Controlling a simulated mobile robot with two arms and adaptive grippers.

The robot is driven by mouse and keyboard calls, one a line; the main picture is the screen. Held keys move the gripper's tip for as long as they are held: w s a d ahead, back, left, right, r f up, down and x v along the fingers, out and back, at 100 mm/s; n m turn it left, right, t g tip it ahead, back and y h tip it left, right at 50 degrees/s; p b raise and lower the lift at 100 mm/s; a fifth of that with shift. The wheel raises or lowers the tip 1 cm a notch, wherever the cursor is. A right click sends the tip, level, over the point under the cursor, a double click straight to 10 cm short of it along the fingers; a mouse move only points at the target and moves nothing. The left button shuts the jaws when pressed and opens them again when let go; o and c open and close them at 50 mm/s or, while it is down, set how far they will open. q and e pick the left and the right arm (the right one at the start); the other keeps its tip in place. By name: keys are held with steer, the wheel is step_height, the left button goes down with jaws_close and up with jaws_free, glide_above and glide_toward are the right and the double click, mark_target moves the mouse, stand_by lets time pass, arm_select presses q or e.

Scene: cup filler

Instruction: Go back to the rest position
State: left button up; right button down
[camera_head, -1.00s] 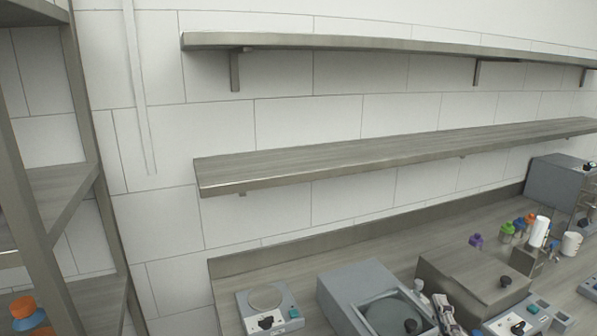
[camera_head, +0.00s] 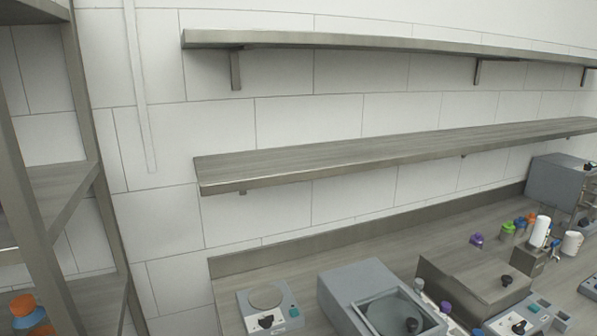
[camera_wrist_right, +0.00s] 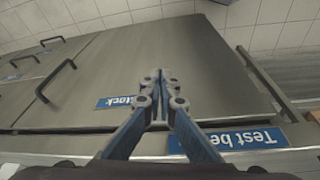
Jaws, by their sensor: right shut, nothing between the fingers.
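My right gripper (camera_wrist_right: 162,80) shows in the wrist view with its two blue-and-grey fingers together and nothing between them. It points towards grey cabinet fronts and touches nothing that I can see. In the head view neither gripper is visible. My left gripper is out of view.
The wrist view shows a cabinet door (camera_wrist_right: 190,60) with dark handles and blue labels. The head view shows two empty wall shelves (camera_head: 330,160), a shelf rack (camera_head: 70,190) at left, and a counter holding a scale (camera_head: 268,310), a lidded machine (camera_head: 350,285) and several coloured-cap bottles.

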steer(key=s+f+g+b, duration=0.1)
steer(key=s+f, duration=0.2)
steer(key=f, duration=0.9)
steer(key=s+f, duration=0.2)
steer(key=f, duration=1)
steer(key=s+d+f+g+b, duration=0.1)
steer(key=s+d+f, duration=0.2)
steer(key=s+f, duration=1)
steer(key=shift+s+d+f+b, duration=0.15)
steer(key=shift+s+f+b, duration=0.2)
steer(key=shift+s, duration=0.85)
